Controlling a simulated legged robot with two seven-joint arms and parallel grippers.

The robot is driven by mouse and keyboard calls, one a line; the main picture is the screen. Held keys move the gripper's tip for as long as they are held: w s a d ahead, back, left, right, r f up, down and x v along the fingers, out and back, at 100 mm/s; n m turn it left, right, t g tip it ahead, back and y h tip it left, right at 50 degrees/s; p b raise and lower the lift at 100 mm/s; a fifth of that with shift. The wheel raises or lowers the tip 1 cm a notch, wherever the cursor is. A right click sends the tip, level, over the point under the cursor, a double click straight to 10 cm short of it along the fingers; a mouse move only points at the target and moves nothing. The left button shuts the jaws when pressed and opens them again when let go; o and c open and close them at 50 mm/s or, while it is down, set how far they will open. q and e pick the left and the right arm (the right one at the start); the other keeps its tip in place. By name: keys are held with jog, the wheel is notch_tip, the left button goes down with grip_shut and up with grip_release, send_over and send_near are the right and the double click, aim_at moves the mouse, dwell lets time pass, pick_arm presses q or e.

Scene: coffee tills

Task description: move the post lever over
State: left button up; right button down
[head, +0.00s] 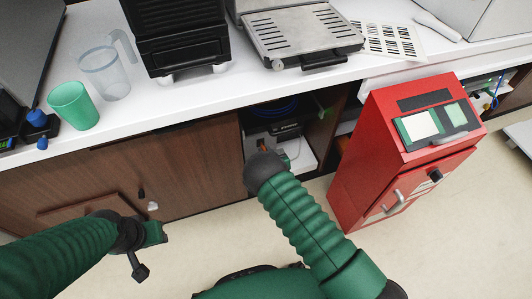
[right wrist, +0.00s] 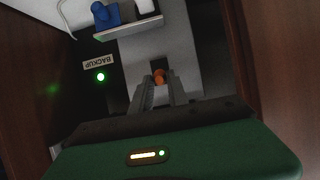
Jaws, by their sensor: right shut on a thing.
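The post lever shows as an orange knob (right wrist: 159,76) in a dark slot on a grey panel (right wrist: 190,60) in the right wrist view. My right gripper (right wrist: 159,82) is shut on it, one grey finger on each side. In the head view my right arm reaches into the open cabinet bay under the counter, and my right gripper (head: 265,150) is mostly hidden behind its own wrist. My left gripper (head: 148,240) is away at the left, in front of the brown cabinet door; its finger gap is not clear.
A BACKUP label (right wrist: 98,62) sits above a lit green lamp (right wrist: 101,77) beside the panel. Brown cabinet walls flank the bay closely. A red cabinet (head: 350,155) stands right of it. The white counter (head: 190,95) above carries a green cup (head: 75,106) and clear jug (head: 105,74).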

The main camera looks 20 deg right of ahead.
jog(key=shift+w+r, duration=0.35)
jog(key=shift+r, duration=0.4)
jog(key=shift+w+r+p, duration=0.2)
jog(key=shift+r+p, duration=0.15)
jog(key=shift+p, duration=0.15)
jog(key=c, duration=1.2)
grip_release()
jog(key=shift+f, duration=0.1)
jog(key=shift+s, duration=0.1)
